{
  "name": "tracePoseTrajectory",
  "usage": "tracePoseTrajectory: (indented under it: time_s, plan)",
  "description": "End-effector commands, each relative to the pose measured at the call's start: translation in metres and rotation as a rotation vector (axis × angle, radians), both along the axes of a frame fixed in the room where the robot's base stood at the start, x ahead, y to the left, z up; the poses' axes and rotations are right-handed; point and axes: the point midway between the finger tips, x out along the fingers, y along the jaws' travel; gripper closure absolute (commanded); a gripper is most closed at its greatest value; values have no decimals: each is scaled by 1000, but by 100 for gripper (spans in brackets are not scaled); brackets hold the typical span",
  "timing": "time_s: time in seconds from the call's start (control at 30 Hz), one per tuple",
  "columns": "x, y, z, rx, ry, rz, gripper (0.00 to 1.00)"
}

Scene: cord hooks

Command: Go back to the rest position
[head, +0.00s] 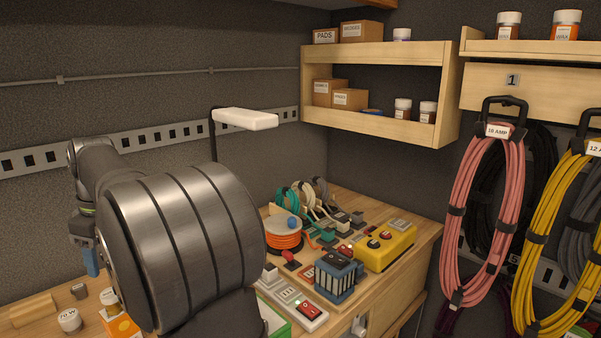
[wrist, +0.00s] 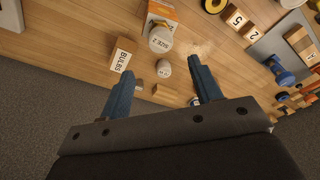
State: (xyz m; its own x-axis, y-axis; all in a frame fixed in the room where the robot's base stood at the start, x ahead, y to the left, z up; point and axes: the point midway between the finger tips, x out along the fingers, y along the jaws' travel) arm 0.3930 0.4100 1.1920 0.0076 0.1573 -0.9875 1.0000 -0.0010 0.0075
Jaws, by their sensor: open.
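My gripper (wrist: 160,88) is open in the wrist view, with its two blue fingers apart and nothing held between them. It is above the wooden bench (wrist: 75,35), near its front edge. Beyond the fingertips are a small white jar (wrist: 164,67) and a larger jar labelled SIZE 2 (wrist: 160,40). In the head view my arm covers much of the left and centre. Only a blue bit of the gripper shows at the left, partly hidden behind the arm. The pink cord coil (head: 483,210) and yellow cord coil (head: 555,235) hang on hooks at the right, away from my gripper.
A block labelled BULBS (wrist: 121,55) stands near the left finger. The bench's right part holds an orange cable reel (head: 284,242), a yellow control box (head: 385,248) and a blue slotted block (head: 338,278). A wooden shelf (head: 375,55) with boxes and jars is on the back wall.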

Motion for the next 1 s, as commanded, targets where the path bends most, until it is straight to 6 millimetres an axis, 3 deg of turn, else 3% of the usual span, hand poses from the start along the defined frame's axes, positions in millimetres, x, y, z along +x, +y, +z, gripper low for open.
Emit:
tracePoseTrajectory:
  time_s: [0.03,0.57,0.6,0.77,1.0]
  plan:
    - [-1,1,-18,-10,10,1,42]
    - [-1,17,-124,-10,10,1,42]
    - [0,17,-108,-3,3,1,42]
    - [0,17,-74,-3,3,0,42]
    - [12,-24,-50,-5,5,-3,42]
